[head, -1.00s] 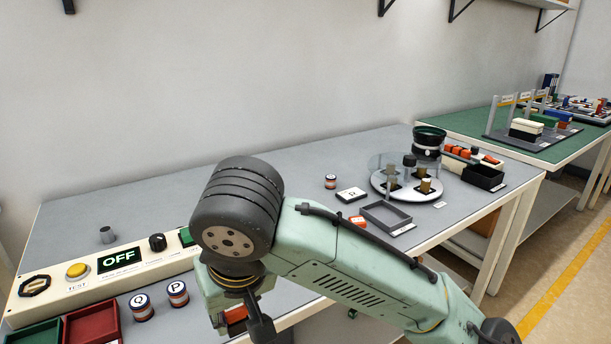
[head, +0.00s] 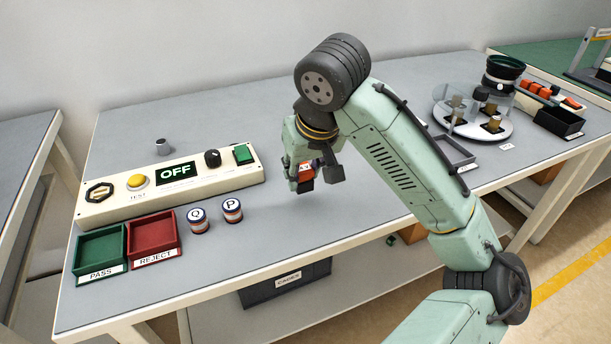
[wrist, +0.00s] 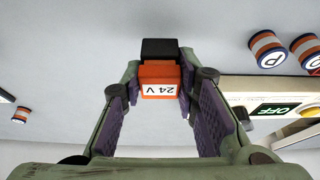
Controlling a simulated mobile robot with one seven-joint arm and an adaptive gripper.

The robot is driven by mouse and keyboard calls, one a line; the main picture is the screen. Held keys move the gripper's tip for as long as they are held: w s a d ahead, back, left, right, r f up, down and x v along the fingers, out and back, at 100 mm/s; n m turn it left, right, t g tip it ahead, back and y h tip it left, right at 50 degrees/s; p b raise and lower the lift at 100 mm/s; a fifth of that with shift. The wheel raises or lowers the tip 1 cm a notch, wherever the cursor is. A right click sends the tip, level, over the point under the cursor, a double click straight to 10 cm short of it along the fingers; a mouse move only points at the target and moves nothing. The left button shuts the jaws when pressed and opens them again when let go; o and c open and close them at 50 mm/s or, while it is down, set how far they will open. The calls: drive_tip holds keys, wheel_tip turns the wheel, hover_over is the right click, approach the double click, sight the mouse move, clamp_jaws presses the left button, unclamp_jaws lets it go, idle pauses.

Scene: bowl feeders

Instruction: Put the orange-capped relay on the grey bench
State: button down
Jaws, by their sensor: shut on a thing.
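My gripper (head: 319,178) is shut on the orange-capped relay (head: 304,173), over the front part of the grey bench (head: 275,215). In the wrist view the relay (wrist: 160,80) sits between the two fingers, with an orange part labelled "24 V" and a black part beyond it. In the head view the gripper and arm hide some of the relay. I cannot tell whether the relay touches the bench top.
Left of the gripper stand the P cylinder (head: 232,210) and the Q cylinder (head: 198,218). Behind them is the control panel (head: 214,178) reading OFF. Green (head: 101,249) and red (head: 153,233) trays lie front left. A round feeder plate (head: 446,111) stands right. Bench around the gripper is clear.

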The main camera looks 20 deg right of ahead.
sight(305, 180)
drive_tip(key=shift+w+d, duration=0.15)
drive_tip(key=shift+w, duration=0.15)
drive_tip(key=x, duration=0.3)
drive_tip(key=shift+s+d, duration=0.15)
drive_tip(key=shift+d, duration=0.2)
drive_tip(key=shift+f, duration=0.4)
drive_tip(key=shift+f, duration=0.15)
drive_tip(key=shift+a+f, duration=0.1)
drive_tip(key=shift+f, duration=0.05)
drive_tip(key=c, duration=1.2)
unclamp_jaws()
drive_tip(key=shift+c, duration=0.2)
